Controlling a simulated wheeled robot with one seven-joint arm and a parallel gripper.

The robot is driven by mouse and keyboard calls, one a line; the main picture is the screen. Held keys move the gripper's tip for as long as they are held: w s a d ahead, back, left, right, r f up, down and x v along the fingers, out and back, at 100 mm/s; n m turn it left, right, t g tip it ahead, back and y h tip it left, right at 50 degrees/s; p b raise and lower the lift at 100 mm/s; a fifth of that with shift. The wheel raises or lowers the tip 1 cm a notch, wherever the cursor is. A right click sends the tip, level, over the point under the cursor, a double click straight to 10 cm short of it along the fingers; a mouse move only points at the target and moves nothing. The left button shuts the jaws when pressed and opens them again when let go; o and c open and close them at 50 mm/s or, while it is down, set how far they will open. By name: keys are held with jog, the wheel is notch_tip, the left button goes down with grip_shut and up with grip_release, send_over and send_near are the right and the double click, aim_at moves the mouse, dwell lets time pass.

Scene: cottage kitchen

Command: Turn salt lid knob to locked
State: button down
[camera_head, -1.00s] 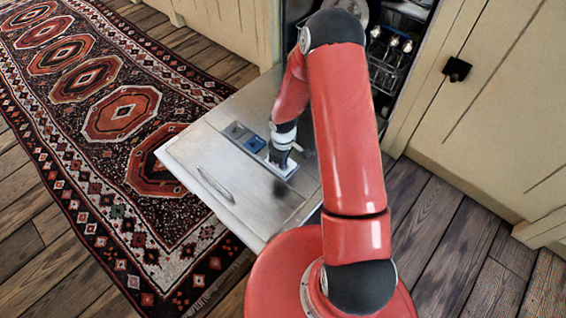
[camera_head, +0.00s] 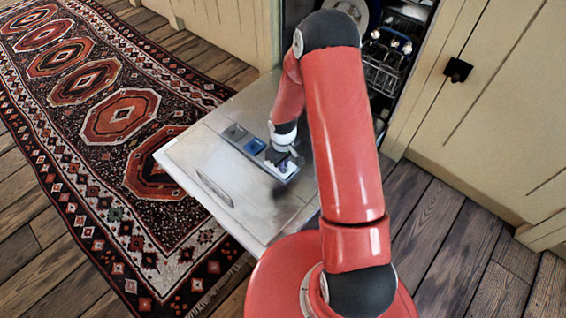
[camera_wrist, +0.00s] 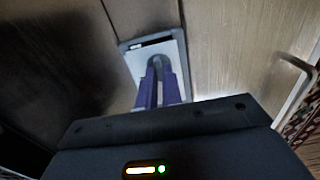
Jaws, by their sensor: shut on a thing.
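The salt lid is a pale rectangular plate (camera_wrist: 136,66) on the inner face of the open dishwasher door; it also shows at the end of a row of panels in the head view (camera_head: 291,175). A grey rounded knob (camera_wrist: 155,60) stands on the plate in the wrist view. My gripper (camera_wrist: 158,72) has its purple fingers shut on the knob, hiding much of it. In the head view my gripper (camera_head: 281,164) is small and partly covered by my wrist. Lock markings on the lid cannot be read.
The lowered dishwasher door (camera_head: 215,165) carries a blue panel (camera_head: 254,146) and a grey panel (camera_head: 235,132) beside the lid. A rack with cutlery (camera_head: 390,60) is behind my arm. A patterned rug (camera_head: 120,115) lies left.

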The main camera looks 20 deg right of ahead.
jog(key=c, duration=1.6)
grip_release()
jog(key=shift+o, duration=0.2)
jog(key=shift+r+p, duration=0.75)
jog(key=shift+r, duration=3.15)
